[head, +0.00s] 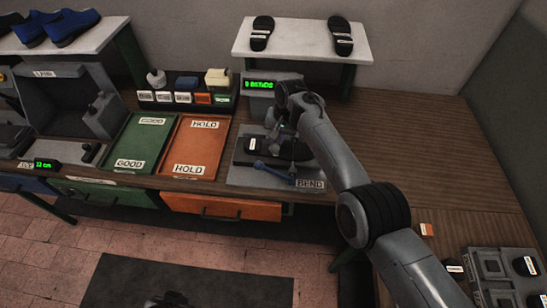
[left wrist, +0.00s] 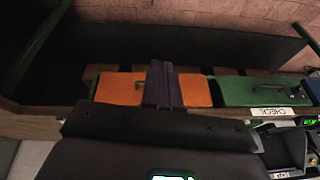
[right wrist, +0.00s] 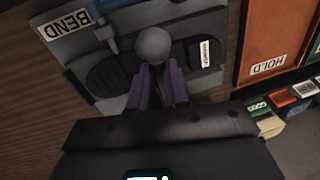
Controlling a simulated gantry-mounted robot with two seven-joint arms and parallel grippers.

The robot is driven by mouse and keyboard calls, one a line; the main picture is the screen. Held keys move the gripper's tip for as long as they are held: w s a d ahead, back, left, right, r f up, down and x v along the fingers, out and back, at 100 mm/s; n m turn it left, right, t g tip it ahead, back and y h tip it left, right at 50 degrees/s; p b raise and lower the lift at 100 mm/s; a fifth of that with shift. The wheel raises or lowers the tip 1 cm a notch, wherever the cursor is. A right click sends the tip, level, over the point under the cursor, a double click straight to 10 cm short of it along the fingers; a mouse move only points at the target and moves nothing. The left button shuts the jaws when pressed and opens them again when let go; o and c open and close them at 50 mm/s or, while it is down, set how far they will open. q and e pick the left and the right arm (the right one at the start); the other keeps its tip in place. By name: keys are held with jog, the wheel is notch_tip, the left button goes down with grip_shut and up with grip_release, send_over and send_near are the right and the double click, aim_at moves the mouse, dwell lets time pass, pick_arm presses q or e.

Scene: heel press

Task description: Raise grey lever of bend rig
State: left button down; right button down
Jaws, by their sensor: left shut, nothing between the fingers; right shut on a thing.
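The bend rig is a grey plate (head: 238,180) with a BEND label (head: 310,184), standing on the bench. A black sole (head: 262,150) lies on it, with a blue-handled lever (head: 273,172) in front. My right gripper (right wrist: 157,70) is shut on the grey lever, whose round grey knob (right wrist: 153,44) shows at the fingertips in the right wrist view. In the head view my right arm hides most of this lever. My left gripper (left wrist: 158,68) is shut and empty, away from the rig, facing the bench front and drawers.
A green GOOD tray (head: 140,140) and an orange HOLD tray (head: 195,147) lie left of the rig. A display (head: 260,85) stands behind it, and a white shelf with two soles (head: 300,40) is at the back. The bench right of my right arm is largely clear.

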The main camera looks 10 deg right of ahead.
pick_arm(q)
jog(key=w+m+t, duration=0.1)
jog(key=w+m, duration=0.1)
jog(key=m, duration=0.1)
pick_arm(e)
jog(key=shift+w+r, duration=0.1)
jog(key=shift+r, duration=0.1)
pick_arm(q)
jog(key=m+t+h, duration=0.4)
jog(key=m+t, duration=1.1)
jog(key=m, duration=1.7)
send_near(272, 171)
notch_tip(272, 171, up, 3)
jog(key=shift+r+x, duration=0.15)
jog(key=shift+x, duration=2.35)
jog(key=shift+r+x, duration=0.15)
jog(key=shift+x, duration=2.35)
pick_arm(e)
jog(key=shift+f, duration=0.1)
pick_arm(q)
jog(key=shift+d+r, duration=0.1)
jog(key=shift+r, duration=0.65)
pick_arm(e)
jog(key=shift+f, duration=0.1)
